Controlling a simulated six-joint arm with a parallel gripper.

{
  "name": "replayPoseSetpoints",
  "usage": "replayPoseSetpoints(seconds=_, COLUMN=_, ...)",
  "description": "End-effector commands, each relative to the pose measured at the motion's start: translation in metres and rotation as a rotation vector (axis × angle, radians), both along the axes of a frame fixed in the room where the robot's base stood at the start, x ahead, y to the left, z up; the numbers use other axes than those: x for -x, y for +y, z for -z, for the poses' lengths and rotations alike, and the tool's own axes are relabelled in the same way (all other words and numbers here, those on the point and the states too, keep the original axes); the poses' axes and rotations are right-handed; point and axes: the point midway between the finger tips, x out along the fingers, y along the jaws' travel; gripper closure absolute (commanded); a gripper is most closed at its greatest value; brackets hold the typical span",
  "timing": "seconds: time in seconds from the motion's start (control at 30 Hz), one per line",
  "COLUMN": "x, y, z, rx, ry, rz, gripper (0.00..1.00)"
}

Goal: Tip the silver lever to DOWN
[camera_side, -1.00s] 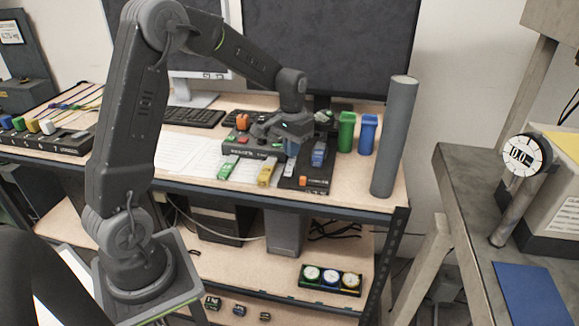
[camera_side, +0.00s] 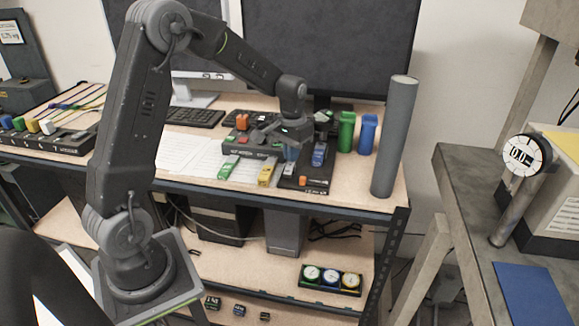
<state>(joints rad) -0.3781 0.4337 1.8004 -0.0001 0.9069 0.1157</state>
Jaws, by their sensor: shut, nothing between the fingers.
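A dark lever frame (camera_side: 312,188) stands on the workbench with a blue lever (camera_side: 318,154), an orange part (camera_side: 302,181) and a small pale silver lever (camera_side: 288,168). The silver lever is at the left of this frame, partly hidden behind or beneath my gripper, so I cannot tell its exact tilt. My gripper (camera_side: 288,150) is shut and empty. It hangs just above the silver lever, and I cannot tell whether they touch.
Green (camera_side: 346,131) and blue (camera_side: 367,134) upright pieces and a tall grey cylinder (camera_side: 395,140) stand to the right.

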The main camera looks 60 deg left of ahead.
Motion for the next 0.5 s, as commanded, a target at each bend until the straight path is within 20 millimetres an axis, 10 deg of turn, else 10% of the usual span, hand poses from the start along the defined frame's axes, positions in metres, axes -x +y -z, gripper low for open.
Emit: replayPoseSetpoints(seconds=0.5, x=0.0, y=0.0, z=-0.007, rx=0.0, ry=0.0, rz=0.001, gripper=1.0)
